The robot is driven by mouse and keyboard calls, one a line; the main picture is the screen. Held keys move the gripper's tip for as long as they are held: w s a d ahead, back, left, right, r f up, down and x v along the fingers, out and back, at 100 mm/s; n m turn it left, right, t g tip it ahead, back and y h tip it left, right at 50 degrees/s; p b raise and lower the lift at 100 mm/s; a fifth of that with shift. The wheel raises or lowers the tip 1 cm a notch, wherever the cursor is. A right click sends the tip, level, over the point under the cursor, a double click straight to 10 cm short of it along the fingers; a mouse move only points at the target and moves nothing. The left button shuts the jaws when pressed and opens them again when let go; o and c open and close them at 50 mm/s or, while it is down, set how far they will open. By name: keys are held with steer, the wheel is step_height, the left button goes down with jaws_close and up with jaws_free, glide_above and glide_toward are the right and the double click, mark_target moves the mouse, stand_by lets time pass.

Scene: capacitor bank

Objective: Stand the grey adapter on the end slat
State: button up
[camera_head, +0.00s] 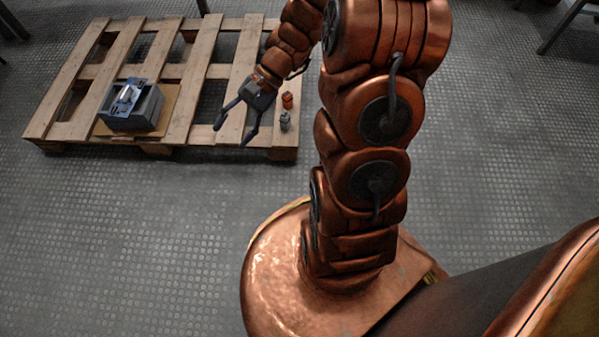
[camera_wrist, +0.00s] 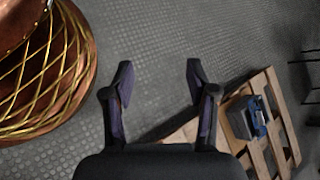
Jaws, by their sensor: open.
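The small grey adapter (camera_head: 285,121) is on the right end slat (camera_head: 287,140) of the wooden pallet in the head view. It looks upright, but it is too small to be sure. My gripper (camera_head: 233,135) is open and empty, to the left of the adapter in that view and apart from it. In the wrist view my gripper (camera_wrist: 160,64) shows spread fingers with only grey floor between them. The adapter does not show in the wrist view.
A small orange part (camera_head: 287,100) stands just behind the adapter on the same slat. A grey box with a blue top (camera_head: 133,108) sits on a brown board at the pallet's left. The pallet (camera_wrist: 262,158) has open gaps between slats. Floor around it is clear.

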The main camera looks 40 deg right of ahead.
steer(key=s+a+r+n+g+h, duration=0.3)
steer(key=s+r+n+h, duration=0.15)
steer(key=s, duration=0.55)
steer(key=s+d+r+n+h, duration=0.1)
steer(key=s+d+n+h, duration=0.1)
steer(key=s, duration=0.3)
steer(key=s+d+r+n+h, duration=0.2)
steer(key=s+d+n+h, duration=0.1)
steer(key=s, duration=0.3)
steer(key=shift+n+h, duration=0.55)
steer(key=shift+n, duration=0.2)
steer(key=shift+s, duration=0.1)
